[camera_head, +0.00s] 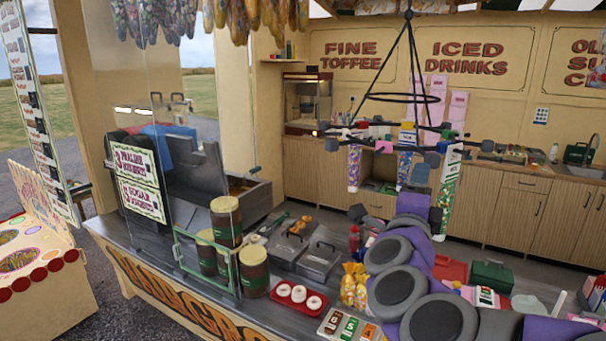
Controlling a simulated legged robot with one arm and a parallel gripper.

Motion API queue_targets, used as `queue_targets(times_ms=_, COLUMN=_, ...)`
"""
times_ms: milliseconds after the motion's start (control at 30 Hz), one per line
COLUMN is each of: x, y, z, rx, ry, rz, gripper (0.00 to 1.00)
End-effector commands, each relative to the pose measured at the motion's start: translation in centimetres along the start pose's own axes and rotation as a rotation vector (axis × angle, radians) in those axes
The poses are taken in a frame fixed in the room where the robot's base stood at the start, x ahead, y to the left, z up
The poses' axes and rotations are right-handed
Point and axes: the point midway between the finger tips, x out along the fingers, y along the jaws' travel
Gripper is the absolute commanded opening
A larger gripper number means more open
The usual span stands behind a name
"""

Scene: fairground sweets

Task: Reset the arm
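My arm (440,318), a chain of grey round joints and purple links, rises from the bottom right over the counter. It bends up toward the hanging rack of sweets in the middle of the camera_head view. The arm's far end (412,204) shows small among hanging sweet bags and dark parts. I cannot make out the fingers of my gripper there, or whether they hold anything. No separate task object can be picked out.
A round black rack (400,98) hangs with sweet bags (447,190) close to my arm. The counter (245,310) holds jars (254,272), a red tray (299,309) of white rings, yellow bags (354,284) and lidded metal tubs (319,262). A clear screen (205,130) stands left.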

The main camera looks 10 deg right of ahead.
Motion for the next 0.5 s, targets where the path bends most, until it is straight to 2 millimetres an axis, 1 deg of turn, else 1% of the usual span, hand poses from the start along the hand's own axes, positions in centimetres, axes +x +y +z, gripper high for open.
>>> queue_targets(times_ms=67, x=-0.6, y=0.2, z=1.8, rx=-0.035, ry=-0.077, rz=0.011, gripper=0.62)
queue_targets(times_ms=133, x=-1.6, y=0.6, z=4.2, rx=-0.086, ry=-0.181, rz=0.027, gripper=0.62)
queue_targets(times_ms=200, x=-3.1, y=1.4, z=6.9, rx=-0.156, ry=-0.308, rz=0.05, gripper=0.62)
queue_targets(times_ms=267, x=-4.8, y=2.3, z=9.2, rx=-0.223, ry=-0.42, rz=0.072, gripper=0.62)
queue_targets(times_ms=300, x=-6.0, y=3.1, z=10.5, rx=-0.27, ry=-0.494, rz=0.088, gripper=0.62)
queue_targets(times_ms=367, x=-8.0, y=4.3, z=12.2, rx=-0.341, ry=-0.599, rz=0.111, gripper=0.62)
queue_targets(times_ms=400, x=-9.5, y=5.2, z=13.1, rx=-0.392, ry=-0.67, rz=0.128, gripper=0.62)
queue_targets(times_ms=467, x=-11.7, y=6.7, z=14.3, rx=-0.467, ry=-0.773, rz=0.157, gripper=0.62)
queue_targets(times_ms=500, x=-13.3, y=7.8, z=14.8, rx=-0.52, ry=-0.841, rz=0.178, gripper=0.62)
